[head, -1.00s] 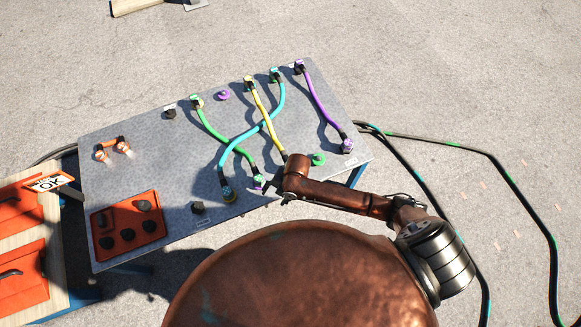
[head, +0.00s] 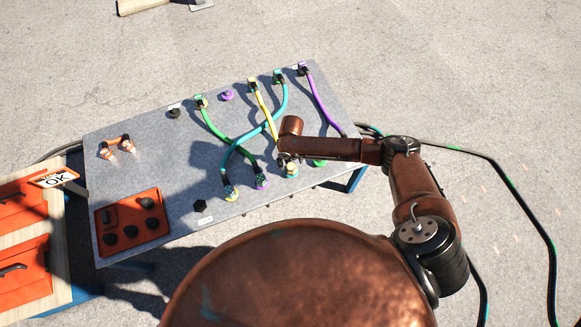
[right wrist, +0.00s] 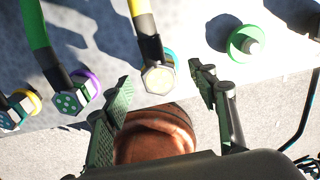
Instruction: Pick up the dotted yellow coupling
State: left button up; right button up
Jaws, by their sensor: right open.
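The yellow coupling (right wrist: 158,78) is at the near end of the yellow cable, in the right wrist view. Its hexagonal end face looks pale with yellow marks, too small to tell as dots, and a teal ring shows behind it. In the head view the coupling (head: 292,169) sits near the table's front edge, partly by my arm. My right gripper (head: 286,158) is open over this end of the cable. In the right wrist view its fingers (right wrist: 164,84) stand apart on the left and right of the coupling, with nothing gripped. My left gripper is not in view.
The green cable's coupling (right wrist: 68,102) with a purple ring is close left of the fingers. The cyan cable's coupling (head: 231,192) is farther left. A green socket (right wrist: 246,44) lies to the right. An orange panel (head: 132,223) with black knobs is on the table's left.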

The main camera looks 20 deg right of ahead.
aim_at(291, 165)
notch_tip(291, 165, down, 4)
jog(key=shift+s+a+f+b, duration=0.1)
jog(key=shift+b, duration=0.4)
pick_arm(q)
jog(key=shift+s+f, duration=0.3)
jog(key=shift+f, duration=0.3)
pick_arm(e)
jog(key=shift+c, duration=0.3)
jog(key=c, duration=1.3)
jog(key=shift+r, duration=0.25)
